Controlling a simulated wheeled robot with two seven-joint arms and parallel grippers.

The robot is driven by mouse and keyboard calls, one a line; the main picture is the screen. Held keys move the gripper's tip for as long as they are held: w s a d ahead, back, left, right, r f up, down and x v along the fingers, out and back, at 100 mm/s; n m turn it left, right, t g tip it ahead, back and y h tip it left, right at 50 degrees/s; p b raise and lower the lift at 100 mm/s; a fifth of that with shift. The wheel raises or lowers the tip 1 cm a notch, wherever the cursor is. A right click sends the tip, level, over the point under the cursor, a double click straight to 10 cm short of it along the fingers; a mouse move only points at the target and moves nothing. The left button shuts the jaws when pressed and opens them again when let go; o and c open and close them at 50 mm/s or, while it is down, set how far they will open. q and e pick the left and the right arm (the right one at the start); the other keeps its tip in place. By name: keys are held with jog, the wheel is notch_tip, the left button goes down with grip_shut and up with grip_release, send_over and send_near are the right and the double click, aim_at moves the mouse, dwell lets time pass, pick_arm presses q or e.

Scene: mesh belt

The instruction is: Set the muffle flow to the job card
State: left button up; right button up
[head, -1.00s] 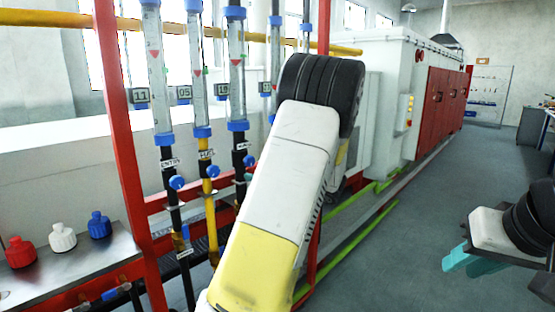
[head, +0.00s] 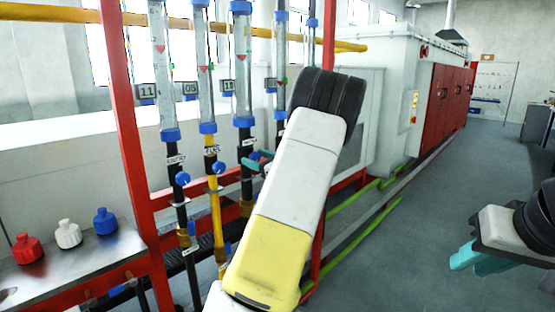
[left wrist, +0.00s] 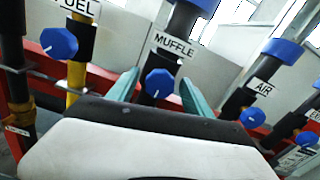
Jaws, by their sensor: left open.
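The muffle flowmeter is the third tube (head: 242,65) from the left in the head view, with a red mark and a small display (head: 229,86) too small to read surely. Its blue knob (left wrist: 160,83) sits below the MUFFLE label (left wrist: 173,45) in the left wrist view. My left gripper (left wrist: 158,90) is open, its teal fingers on either side of that knob; contact cannot be told. In the head view my left gripper (head: 259,160) is partly hidden by my own arm. My right gripper (head: 468,256) hangs far right, away from the meters. No job card is identifiable.
Neighbouring knobs are the fuel knob (left wrist: 59,43) and air knob (left wrist: 252,117). A red frame post (head: 125,140) stands left. Red, white and blue bottles (head: 68,234) stand on a metal shelf (head: 85,262). The grey floor (head: 420,210) at right is open.

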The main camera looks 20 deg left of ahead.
pick_arm(q)
grip_shut()
jog(key=shift+m, duration=1.5)
grip_release()
jog(key=v, duration=0.8)
jog(key=shift+a, duration=0.1)
